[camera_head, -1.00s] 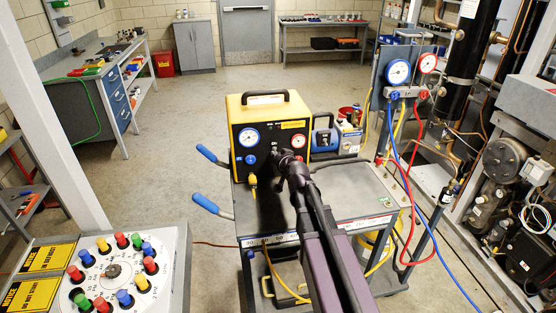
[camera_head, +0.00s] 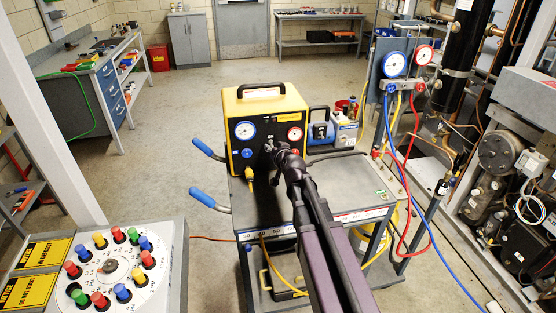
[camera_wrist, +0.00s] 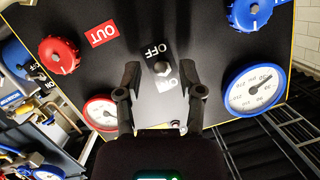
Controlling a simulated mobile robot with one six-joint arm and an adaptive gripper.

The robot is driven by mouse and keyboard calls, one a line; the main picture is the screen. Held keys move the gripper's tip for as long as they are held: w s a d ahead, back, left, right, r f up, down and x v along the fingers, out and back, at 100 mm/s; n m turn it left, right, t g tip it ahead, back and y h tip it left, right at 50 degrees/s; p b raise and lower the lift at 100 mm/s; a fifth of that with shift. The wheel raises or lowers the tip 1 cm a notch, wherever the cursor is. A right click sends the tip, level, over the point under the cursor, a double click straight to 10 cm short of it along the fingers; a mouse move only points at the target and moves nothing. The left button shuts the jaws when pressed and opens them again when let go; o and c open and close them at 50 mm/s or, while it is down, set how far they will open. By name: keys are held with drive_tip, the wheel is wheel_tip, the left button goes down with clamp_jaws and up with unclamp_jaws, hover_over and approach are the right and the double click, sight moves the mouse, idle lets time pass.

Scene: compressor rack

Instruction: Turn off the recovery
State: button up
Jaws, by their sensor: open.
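The recovery machine (camera_head: 262,98) is a yellow box with a black front panel, standing on a grey cart. In the wrist view its panel fills the upper middle, with a small toggle switch (camera_wrist: 161,68) between the words OFF and ON. The ON label is partly hidden by a finger. My gripper (camera_wrist: 163,80) is open, with one finger on each side of the switch; I cannot tell whether either touches it. In the head view my gripper (camera_head: 272,150) is at the panel's front, and the arm hides the panel's lower middle.
Beside the switch are a red knob (camera_wrist: 59,55), a blue knob (camera_wrist: 250,12), a red-rimmed gauge (camera_wrist: 101,112) and a blue-rimmed gauge (camera_wrist: 254,89). The cart's blue handles (camera_head: 209,199) project left. Manifold gauges (camera_head: 395,64) stand right.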

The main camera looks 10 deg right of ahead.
drive_tip(key=shift+r+g+p, duration=0.3)
drive_tip(key=shift+g+p, duration=0.1)
drive_tip(key=shift+p, duration=0.5)
